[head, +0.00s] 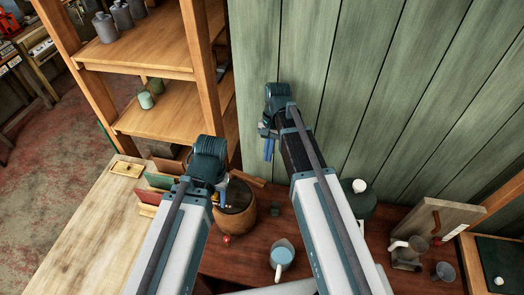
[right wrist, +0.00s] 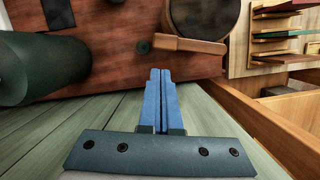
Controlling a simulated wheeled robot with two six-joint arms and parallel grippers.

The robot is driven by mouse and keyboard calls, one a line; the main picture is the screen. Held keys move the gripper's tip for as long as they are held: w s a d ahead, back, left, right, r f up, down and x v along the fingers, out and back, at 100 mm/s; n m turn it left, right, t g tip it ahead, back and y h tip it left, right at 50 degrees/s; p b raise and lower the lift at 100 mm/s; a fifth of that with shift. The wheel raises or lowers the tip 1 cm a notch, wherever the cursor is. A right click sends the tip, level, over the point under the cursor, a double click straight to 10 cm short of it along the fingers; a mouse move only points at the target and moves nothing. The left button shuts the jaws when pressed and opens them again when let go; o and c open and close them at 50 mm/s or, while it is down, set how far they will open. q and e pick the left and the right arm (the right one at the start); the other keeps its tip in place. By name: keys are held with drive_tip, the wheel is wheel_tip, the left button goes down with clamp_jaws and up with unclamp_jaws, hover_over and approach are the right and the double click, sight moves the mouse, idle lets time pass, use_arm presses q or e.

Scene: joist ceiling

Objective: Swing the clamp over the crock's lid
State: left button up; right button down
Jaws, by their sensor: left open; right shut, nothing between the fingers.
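The crock (head: 238,222) is a round brown vessel on the dark table, with a dark round lid. It also shows at the top of the right wrist view (right wrist: 228,28), with the dark lid (right wrist: 198,14) seen from above. A wooden bar, seemingly the clamp (head: 248,179), lies at the crock's wall-side edge; in the right wrist view the bar (right wrist: 188,45) sits beside the lid, not across it. My left gripper (head: 216,198) is open at the crock's left side and hides part of it. My right gripper (head: 268,150) is shut and empty, held up near the green wall, apart from the bar.
A dark green canister (head: 358,205) stands right of my right arm. A small green cup (head: 275,210) is beside the crock, and a light blue mug (head: 282,256) is nearer. Upright boards (head: 155,182) stand left. A wooden shelf (head: 150,45) rises behind.

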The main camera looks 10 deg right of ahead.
sight(249, 178)
use_arm(q)
drive_tip(key=shift+w+r, duration=0.3)
drive_tip(key=shift+r, duration=0.05)
use_arm(e)
drive_tip(key=shift+w+d+r, duration=0.15)
drive_tip(key=shift+w+r, duration=0.25)
drive_tip(key=shift+w, duration=0.15)
drive_tip(key=shift+s, duration=0.1)
use_arm(q)
wheel_tip(249, 178, down, 10)
drive_tip(key=b, duration=0.9)
drive_tip(key=shift+r+b, duration=0.1)
drive_tip(key=shift+b, duration=0.25)
use_arm(e)
drive_tip(key=x, duration=1)
drive_tip(key=shift+s, duration=0.1)
